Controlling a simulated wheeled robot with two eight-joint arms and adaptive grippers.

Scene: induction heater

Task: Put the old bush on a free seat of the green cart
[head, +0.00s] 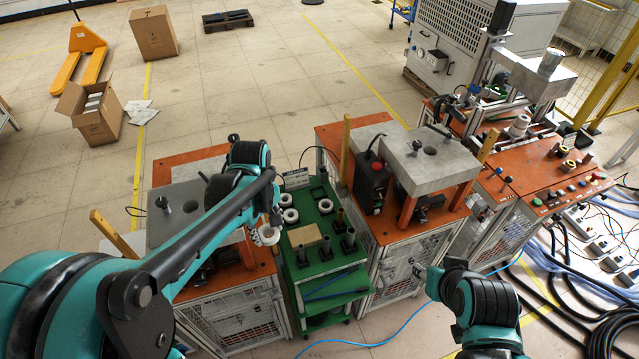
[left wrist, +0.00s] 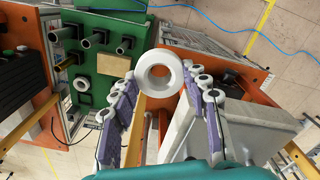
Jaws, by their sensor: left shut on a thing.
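The old bush, a thick pale ring (left wrist: 158,73), sits between the fingertips of my left gripper (left wrist: 159,80) in the left wrist view. In the head view the left gripper (head: 266,228) holds the bush (head: 264,237) above the left edge of the green cart (head: 322,277). The cart's top carries several white rings (head: 290,215) towards its far end and several dark upright posts (head: 325,250) towards its near end. A tan block (head: 304,235) lies between them. My arm hides part of the cart's left side.
An orange-topped bench with a grey block (head: 190,206) stands left of the cart. Another with a black box (head: 371,181) and grey press block (head: 430,160) stands close on the right. A small sign (head: 295,178) stands at the cart's far end. A blue cable (head: 375,343) crosses the floor.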

